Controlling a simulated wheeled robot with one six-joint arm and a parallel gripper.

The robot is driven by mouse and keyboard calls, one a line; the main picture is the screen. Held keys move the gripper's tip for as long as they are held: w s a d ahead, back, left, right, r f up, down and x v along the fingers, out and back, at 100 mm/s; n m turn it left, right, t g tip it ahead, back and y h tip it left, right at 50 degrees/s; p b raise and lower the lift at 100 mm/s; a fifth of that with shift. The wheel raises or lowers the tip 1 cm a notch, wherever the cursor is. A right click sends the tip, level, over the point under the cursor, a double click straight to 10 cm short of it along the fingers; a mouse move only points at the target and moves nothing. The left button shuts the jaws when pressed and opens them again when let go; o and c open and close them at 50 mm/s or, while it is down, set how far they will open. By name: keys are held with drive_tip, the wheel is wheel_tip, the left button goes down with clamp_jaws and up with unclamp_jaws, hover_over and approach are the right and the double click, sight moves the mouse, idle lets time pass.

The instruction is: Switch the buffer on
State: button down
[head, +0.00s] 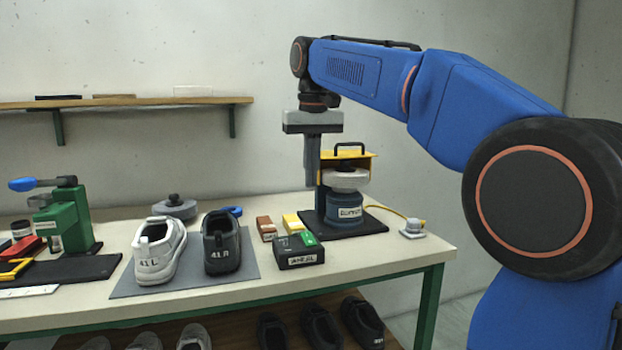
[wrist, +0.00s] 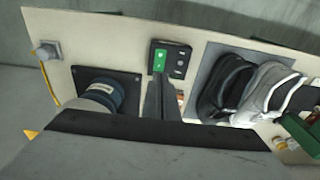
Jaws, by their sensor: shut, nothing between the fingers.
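The buffer (head: 345,207) stands at the back right of the bench, a blue drum with a pale wheel under a yellow guard. Its blue drum also shows in the wrist view (wrist: 106,91). A black switch box (head: 299,258) with a green button (head: 308,239) lies in front of it; the box (wrist: 171,70) and green button (wrist: 159,59) show in the wrist view too. My gripper (head: 312,183) points down, shut and empty, beside the buffer wheel's left side and above the box's level. In the wrist view its fingers (wrist: 158,82) overlap the box's lower edge; contact cannot be told.
A white shoe (head: 158,250) and a black shoe (head: 221,243) stand on a grey mat (head: 190,283) left of the box. Brown and yellow blocks (head: 292,223) lie behind the box. A green clamp device (head: 68,220) stands far left. A yellow cable runs to a grey socket (head: 413,229).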

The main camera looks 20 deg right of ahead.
sight(308, 234)
drive_tip(key=shift+w+d+t, duration=0.15)
drive_tip(key=shift+w+t, duration=0.15)
drive_tip(key=shift+w, duration=0.3)
drive_tip(key=shift+f, duration=0.1)
drive_tip(key=f, duration=0.4)
drive_tip(key=w+f, duration=0.1)
drive_tip(key=f, duration=0.4)
drive_tip(key=w+f, duration=0.1)
drive_tip(key=f, duration=0.3)
drive_tip(key=shift+w+f, duration=0.1)
drive_tip(key=shift+f, duration=0.2)
